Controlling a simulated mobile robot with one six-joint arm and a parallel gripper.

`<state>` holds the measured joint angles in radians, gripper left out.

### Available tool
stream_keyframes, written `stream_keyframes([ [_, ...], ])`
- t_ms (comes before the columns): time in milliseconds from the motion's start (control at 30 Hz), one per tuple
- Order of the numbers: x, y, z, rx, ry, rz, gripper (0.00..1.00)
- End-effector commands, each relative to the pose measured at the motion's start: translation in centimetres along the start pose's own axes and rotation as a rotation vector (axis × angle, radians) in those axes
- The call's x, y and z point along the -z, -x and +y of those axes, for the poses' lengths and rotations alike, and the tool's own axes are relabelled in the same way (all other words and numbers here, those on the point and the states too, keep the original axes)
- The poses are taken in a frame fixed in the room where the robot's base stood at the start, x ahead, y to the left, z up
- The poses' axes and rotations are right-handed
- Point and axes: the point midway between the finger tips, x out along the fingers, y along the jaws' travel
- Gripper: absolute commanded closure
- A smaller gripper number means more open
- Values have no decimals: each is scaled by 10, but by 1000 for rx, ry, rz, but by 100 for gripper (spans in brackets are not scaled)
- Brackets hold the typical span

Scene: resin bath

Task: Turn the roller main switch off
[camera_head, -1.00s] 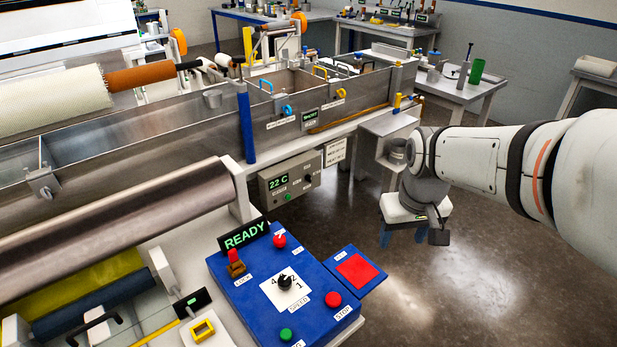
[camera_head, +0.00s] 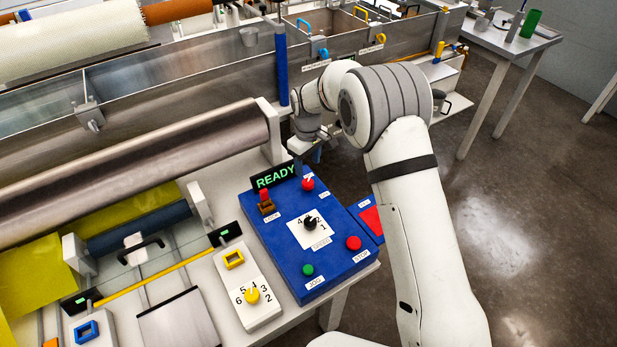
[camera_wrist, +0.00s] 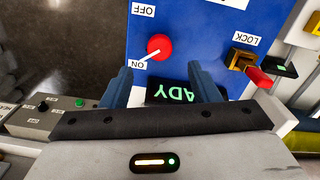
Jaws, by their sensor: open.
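The roller main switch is a red round knob (camera_head: 308,183) with a white pointer, at the far edge of the blue control panel (camera_head: 284,236). In the wrist view, the knob (camera_wrist: 159,46) sits between an OFF label and an ON label, and its pointer is turned to ON. My gripper (camera_wrist: 162,82) is open, its two blue fingers spread either side of the line to the knob, holding nothing. The knob lies just beyond the fingertips, apart from them. In the head view my gripper is partly hidden by my wrist, just behind the knob.
A READY display (camera_head: 275,177) stands beside the knob, close to my fingers. A red LOCK lever (camera_head: 266,201), a black speed dial (camera_head: 310,223), a red STOP button (camera_head: 354,243) and a green button (camera_head: 308,270) share the panel. The steel roller (camera_head: 130,175) lies left.

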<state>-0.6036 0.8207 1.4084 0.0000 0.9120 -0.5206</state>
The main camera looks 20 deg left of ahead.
Motion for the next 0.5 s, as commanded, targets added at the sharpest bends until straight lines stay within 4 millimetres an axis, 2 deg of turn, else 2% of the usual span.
stream_keyframes([
  [300, -1, -47, -1, 2, 1, -4, 45],
  [500, 0, -69, -1, 1, 0, -1, 45],
])
